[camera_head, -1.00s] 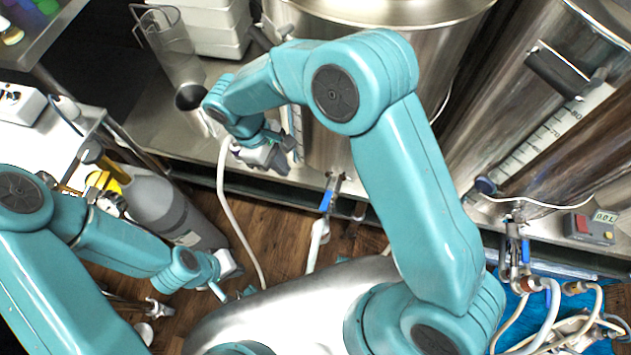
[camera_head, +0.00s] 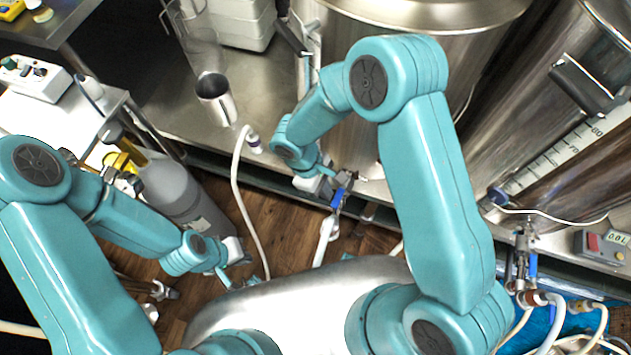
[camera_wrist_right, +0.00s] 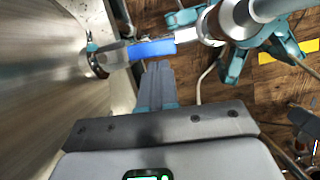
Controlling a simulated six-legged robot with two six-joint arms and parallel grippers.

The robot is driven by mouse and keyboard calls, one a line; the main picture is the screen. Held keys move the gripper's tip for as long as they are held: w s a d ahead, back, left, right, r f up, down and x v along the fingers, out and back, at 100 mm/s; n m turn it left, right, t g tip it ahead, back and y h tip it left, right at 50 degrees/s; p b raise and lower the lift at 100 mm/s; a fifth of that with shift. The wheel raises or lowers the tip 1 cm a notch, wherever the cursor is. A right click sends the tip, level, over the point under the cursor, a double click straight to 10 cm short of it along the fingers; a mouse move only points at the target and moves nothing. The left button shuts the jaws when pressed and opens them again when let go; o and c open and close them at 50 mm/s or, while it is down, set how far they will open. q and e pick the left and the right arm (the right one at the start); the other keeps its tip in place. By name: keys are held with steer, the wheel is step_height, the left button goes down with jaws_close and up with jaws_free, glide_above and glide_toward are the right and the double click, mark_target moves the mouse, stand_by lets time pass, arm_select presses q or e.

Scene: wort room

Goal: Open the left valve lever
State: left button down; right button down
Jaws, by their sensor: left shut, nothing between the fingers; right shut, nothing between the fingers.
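The left valve's blue lever (camera_head: 337,198) is at the foot of the middle steel kettle, above a white hose. My right gripper (camera_head: 346,180) is right beside it and partly covers the valve. In the right wrist view the lever (camera_wrist_right: 152,48) lies along the valve body and pipe. The shut fingers of my right gripper (camera_wrist_right: 156,72) point at it, their tips just below its edge; I cannot tell whether they touch. My left gripper (camera_head: 236,274) is low at the left, shut and empty, over the floor, far from the valve.
A second valve with a blue lever (camera_head: 533,266) is on the right kettle, near a display box (camera_head: 603,245). A metal cup (camera_head: 215,98) stands on the steel bench. A white hose (camera_head: 240,190) hangs from the bench edge. A grey gas cylinder (camera_head: 180,195) stands at left.

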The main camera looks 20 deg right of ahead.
stand_by(0.3)
steer(key=shift+s+d+n+b, duration=0.6)
steer(key=shift+s+d+n, duration=0.05)
steer(key=shift+s+n, duration=0.15)
steer(key=shift+w+f, duration=0.1)
